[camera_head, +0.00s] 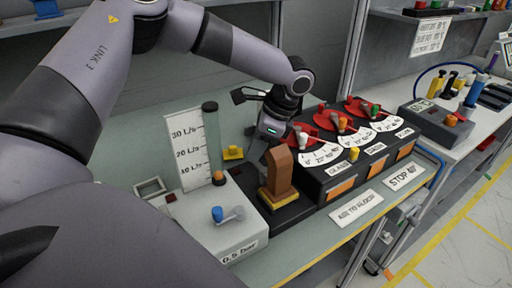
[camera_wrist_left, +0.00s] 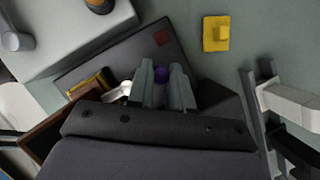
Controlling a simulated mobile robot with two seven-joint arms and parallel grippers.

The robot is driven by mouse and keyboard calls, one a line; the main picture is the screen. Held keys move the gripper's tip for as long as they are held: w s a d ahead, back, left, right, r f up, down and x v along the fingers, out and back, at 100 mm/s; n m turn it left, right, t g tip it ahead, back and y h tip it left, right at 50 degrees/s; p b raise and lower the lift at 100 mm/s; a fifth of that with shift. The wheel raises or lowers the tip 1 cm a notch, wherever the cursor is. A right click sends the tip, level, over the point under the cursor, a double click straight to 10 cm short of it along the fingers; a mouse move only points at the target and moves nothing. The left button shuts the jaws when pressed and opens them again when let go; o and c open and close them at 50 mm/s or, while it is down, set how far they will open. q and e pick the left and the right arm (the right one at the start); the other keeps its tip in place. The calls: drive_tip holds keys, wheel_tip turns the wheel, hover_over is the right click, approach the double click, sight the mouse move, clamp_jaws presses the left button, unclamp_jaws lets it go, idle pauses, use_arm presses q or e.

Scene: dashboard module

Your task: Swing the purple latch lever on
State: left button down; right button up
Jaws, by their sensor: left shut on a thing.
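The purple latch lever shows only as a small purple piece (camera_wrist_left: 161,74) between the fingers in the left wrist view. The fingers hide most of it, and I cannot make it out in the head view. My left gripper (camera_wrist_left: 162,88) is shut on this purple piece, low over a dark plate (camera_wrist_left: 115,62) with a red square. In the head view my left gripper (camera_head: 262,150) is just behind a brown block on a gold base (camera_head: 279,180). My right gripper is in neither view.
A grey box with a blue knob (camera_head: 217,213) stands left of the gripper, below a flow gauge (camera_head: 187,150). A black console with red dials (camera_head: 327,118) stands close on the right. A yellow piece (camera_head: 233,153) lies behind. Bench is bare behind the gauge.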

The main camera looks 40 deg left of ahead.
use_arm(q)
drive_tip(key=shift+w+r, duration=0.1)
drive_tip(key=c, duration=1)
unclamp_jaws()
drive_tip(key=shift+b+v, duration=0.4)
drive_tip(key=shift+v, duration=3.2)
